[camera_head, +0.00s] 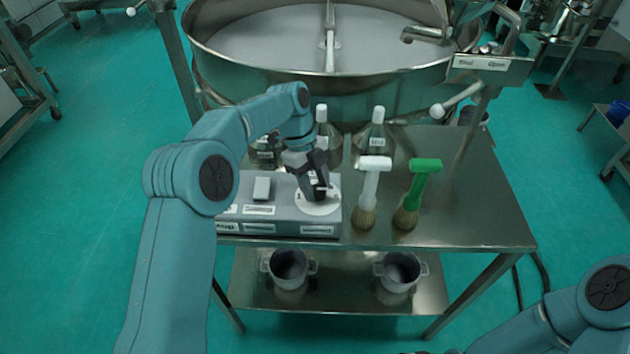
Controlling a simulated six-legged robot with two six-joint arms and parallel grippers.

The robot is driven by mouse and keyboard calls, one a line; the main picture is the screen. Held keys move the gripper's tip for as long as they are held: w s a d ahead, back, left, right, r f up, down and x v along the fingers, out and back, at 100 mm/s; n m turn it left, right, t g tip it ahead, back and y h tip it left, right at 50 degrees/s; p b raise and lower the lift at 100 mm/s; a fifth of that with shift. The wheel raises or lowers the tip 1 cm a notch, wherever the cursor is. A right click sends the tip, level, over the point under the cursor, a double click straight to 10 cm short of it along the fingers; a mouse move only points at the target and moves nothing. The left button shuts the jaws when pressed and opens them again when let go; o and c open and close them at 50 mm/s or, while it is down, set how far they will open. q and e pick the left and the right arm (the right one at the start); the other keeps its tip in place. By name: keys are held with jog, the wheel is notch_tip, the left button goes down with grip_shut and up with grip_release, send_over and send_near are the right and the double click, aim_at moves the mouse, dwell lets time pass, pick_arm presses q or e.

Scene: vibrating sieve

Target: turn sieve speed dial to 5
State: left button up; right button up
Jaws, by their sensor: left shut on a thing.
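The speed dial has a round white scale plate (330,206) on the right part of the grey control box (285,217). The box sits on the steel table's left side, below the large round sieve (345,86). My left gripper (318,194) points down at the dial and is shut on its dark knob. The fingers cover most of the knob, so the number it points to cannot be read. My right arm shows only at the lower right corner; its gripper is outside the picture.
Two grey pots (289,268) are on the lower shelf. The table's right side (480,215) is clear.

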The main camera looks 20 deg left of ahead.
pick_arm(q)
jog(key=shift+s+d+f, duration=0.1)
jog(key=shift+d+f, duration=0.05)
jog(key=shift+f, duration=0.05)
dwell(0.3)
jog(key=o, duration=0.9)
jog(key=shift+o, duration=0.8)
jog(key=shift+r, duration=0.1)
